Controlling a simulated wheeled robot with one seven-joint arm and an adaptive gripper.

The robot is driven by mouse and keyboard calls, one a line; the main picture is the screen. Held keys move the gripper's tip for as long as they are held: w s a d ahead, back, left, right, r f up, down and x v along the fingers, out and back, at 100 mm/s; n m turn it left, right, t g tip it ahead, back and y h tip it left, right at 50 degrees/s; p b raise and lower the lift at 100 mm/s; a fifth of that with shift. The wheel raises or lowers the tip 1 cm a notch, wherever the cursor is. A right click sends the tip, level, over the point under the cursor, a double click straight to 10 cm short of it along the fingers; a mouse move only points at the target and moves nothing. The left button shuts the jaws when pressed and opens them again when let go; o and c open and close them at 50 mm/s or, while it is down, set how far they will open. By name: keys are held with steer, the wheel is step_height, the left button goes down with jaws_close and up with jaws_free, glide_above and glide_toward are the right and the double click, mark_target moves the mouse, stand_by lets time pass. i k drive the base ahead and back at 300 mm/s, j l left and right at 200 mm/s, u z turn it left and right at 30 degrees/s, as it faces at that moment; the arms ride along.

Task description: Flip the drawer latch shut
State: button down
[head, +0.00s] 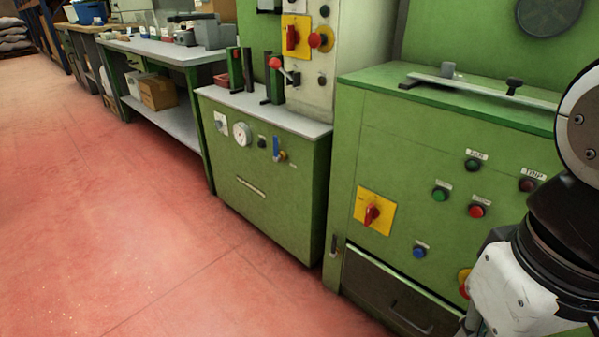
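The dark drawer (372,284) is low on the front of the green cabinet at the right, with a handle (408,318) near the picture's bottom edge. A small upright latch-like piece (334,246) with a dark body is on the cabinet frame, just left of the drawer's upper left corner. It is too small to tell whether it is open or shut. The drawer's right end is cut off or hidden by my arm. My arm's links fill the right edge, and my gripper is out of view.
The green cabinet (450,135) carries a yellow-backed red switch (373,214) and several push buttons. A lower green machine (262,175) with a gauge stands left of it, then a workbench (165,52) with a box (158,92) below. The red floor (120,210) in front is clear.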

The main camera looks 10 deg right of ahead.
mark_target(333, 253)
steer(key=l+u, duration=0.3)
steer(key=l, duration=0.45)
steer(key=i+j+z, duration=0.15)
steer(key=j, duration=0.2)
steer(key=i+j+z, duration=0.3)
steer(key=i+j, duration=0.15)
steer(key=j, duration=0.3)
steer(key=k+l+z, duration=0.15)
steer(key=l, duration=0.2)
steer(key=k+l+z, duration=0.2)
steer(key=l, duration=0.15)
steer(key=l+z, duration=0.15)
steer(key=l, duration=0.15)
steer(key=j+u, duration=0.2)
steer(key=j, duration=1.65)
steer(key=i, duration=0.05)
